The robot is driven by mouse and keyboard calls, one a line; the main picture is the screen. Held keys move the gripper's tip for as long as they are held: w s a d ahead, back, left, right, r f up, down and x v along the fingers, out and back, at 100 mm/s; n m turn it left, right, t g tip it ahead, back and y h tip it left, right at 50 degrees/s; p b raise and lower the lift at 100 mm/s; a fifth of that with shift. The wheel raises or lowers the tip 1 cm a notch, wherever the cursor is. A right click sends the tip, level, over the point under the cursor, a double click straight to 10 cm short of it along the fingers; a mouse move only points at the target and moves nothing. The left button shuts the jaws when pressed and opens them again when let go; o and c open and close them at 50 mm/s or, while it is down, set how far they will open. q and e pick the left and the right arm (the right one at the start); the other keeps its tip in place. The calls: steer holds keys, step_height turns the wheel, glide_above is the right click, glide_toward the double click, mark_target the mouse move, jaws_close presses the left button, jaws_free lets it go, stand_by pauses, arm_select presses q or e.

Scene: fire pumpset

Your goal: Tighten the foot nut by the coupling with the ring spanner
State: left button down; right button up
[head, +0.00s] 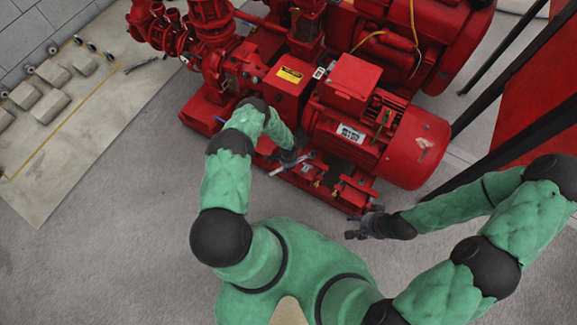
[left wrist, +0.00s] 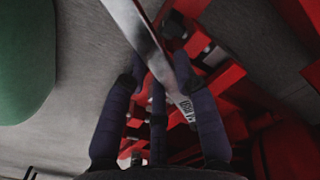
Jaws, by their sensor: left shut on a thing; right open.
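The spanner (head: 278,170) is a thin pale metal bar at the near side of the pumpset's red base. My left gripper (head: 289,157) is shut on it. In the left wrist view the spanner (left wrist: 148,38) slants between my dark fingers (left wrist: 160,75), from the top edge down to the right. Its ring end and any nut inside it cannot be made out. The coupling lies hidden under the red guard (head: 287,80) with a yellow label. The foot nut is too small to tell apart near the motor feet. My right gripper (head: 362,227) is open and empty, in front of the base.
The red motor (head: 370,130) stands on the base right of the guard. Red pump pipework (head: 205,25) rises at the back left. A pale mat (head: 60,150) with several blocks lies far left. Dark posts and a red panel (head: 540,90) stand right. The near floor is clear.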

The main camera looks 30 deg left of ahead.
arm_select(q)
steer(key=shift+r+p, duration=1.4)
steer(key=shift+r, duration=0.55)
